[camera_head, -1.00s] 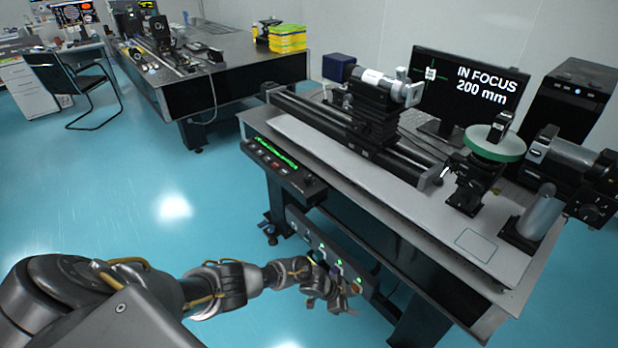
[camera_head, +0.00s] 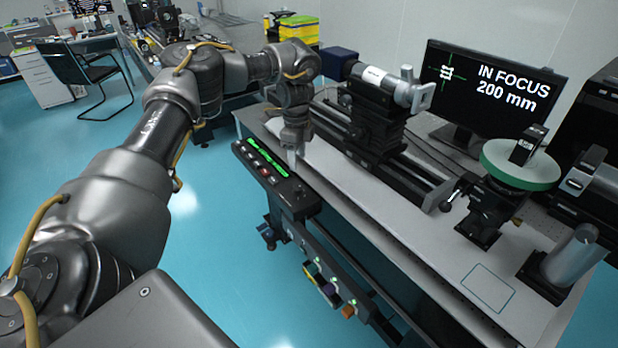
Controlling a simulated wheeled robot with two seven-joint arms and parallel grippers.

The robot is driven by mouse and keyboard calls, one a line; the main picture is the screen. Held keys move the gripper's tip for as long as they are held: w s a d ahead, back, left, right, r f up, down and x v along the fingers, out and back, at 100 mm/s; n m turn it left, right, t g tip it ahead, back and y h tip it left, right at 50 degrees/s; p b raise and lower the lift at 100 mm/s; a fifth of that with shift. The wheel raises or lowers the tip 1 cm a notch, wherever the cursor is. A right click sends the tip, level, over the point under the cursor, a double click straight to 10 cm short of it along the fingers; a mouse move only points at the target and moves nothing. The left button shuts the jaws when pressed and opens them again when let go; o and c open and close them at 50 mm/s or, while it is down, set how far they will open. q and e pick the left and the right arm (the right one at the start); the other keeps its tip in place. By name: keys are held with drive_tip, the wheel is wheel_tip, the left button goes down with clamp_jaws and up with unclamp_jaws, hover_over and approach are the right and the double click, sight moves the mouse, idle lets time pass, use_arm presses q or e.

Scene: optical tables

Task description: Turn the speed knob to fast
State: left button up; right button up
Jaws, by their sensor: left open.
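The black control box (camera_head: 270,178) is fixed along the front edge of the optical table. It has a green lit display (camera_head: 262,157) and a row of small buttons. A small dark knob (camera_head: 299,191) stands at its right end; its pointer and marks are too small to read. My left gripper (camera_head: 293,162) points down just above and behind the box, near the knob but apart from it. It is open and its fingers hold nothing. My right gripper is not in view.
A long black rail with a lens stage (camera_head: 376,115) stands behind the gripper. A monitor (camera_head: 490,90) reads "IN FOCUS 200 mm". A green disc on a mount (camera_head: 520,165) stands at the right. A strip with coloured plugs (camera_head: 327,287) hangs below the table edge.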

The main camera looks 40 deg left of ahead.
sight(297, 187)
use_arm(q)
drive_tip(key=f, duration=0.1)
drive_tip(key=s+f, duration=0.1)
drive_tip(key=f, duration=0.1)
drive_tip(key=shift+s+d+f+b, duration=0.2)
drive_tip(key=shift+s+d+b, duration=0.05)
drive_tip(key=shift+b, duration=0.15)
drive_tip(key=shift+w+f, duration=0.15)
drive_tip(key=shift+f, duration=0.35)
drive_tip(key=shift+w+f, duration=0.15)
drive_tip(key=shift+f, duration=0.35)
drive_tip(key=f, duration=0.1)
drive_tip(key=f+p, duration=0.1)
drive_tip(key=f, duration=0.1)
drive_tip(key=shift+s+a+f, duration=0.15)
drive_tip(key=shift+a, duration=0.05)
drive_tip(key=shift+f, duration=0.3)
drive_tip(key=shift+d+f, duration=0.1)
drive_tip(key=shift+f, duration=0.3)
drive_tip(key=c, duration=1)
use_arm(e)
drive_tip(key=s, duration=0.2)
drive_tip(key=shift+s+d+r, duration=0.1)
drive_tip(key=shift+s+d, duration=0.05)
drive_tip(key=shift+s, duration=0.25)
